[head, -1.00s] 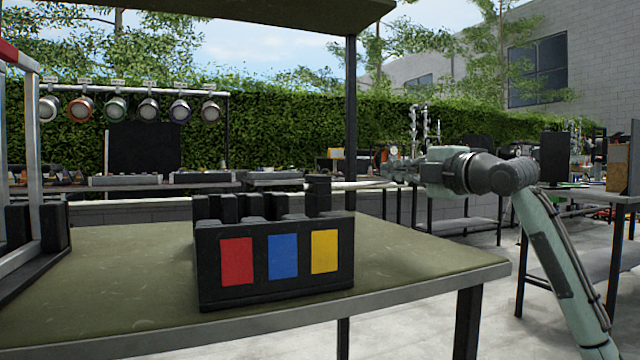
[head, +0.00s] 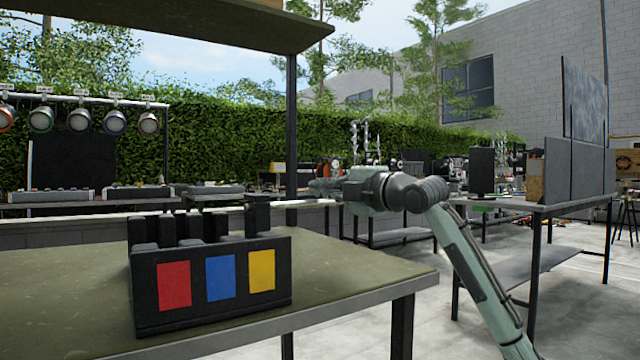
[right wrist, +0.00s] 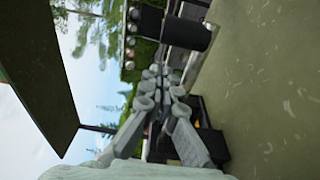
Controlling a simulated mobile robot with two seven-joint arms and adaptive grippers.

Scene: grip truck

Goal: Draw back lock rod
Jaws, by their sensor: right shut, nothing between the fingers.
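I cannot make out a lock rod in either view. A pale horizontal bar (head: 180,211) runs behind the near table in the head view, but I cannot tell whether it is a rod or a ledge. My right gripper (head: 325,187) is shut and empty, beyond the table's far right part, pointing left in the head view. Its fingers also show in the right wrist view (right wrist: 153,75), with nothing between them. My left gripper is in neither view.
A black slotted box (head: 210,283) with red, blue and yellow patches stands on the olive table (head: 350,275). A dark post (head: 291,140) holds a shelf above it. A grey table (head: 540,204) with panels stands at the right. Open floor lies between the tables.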

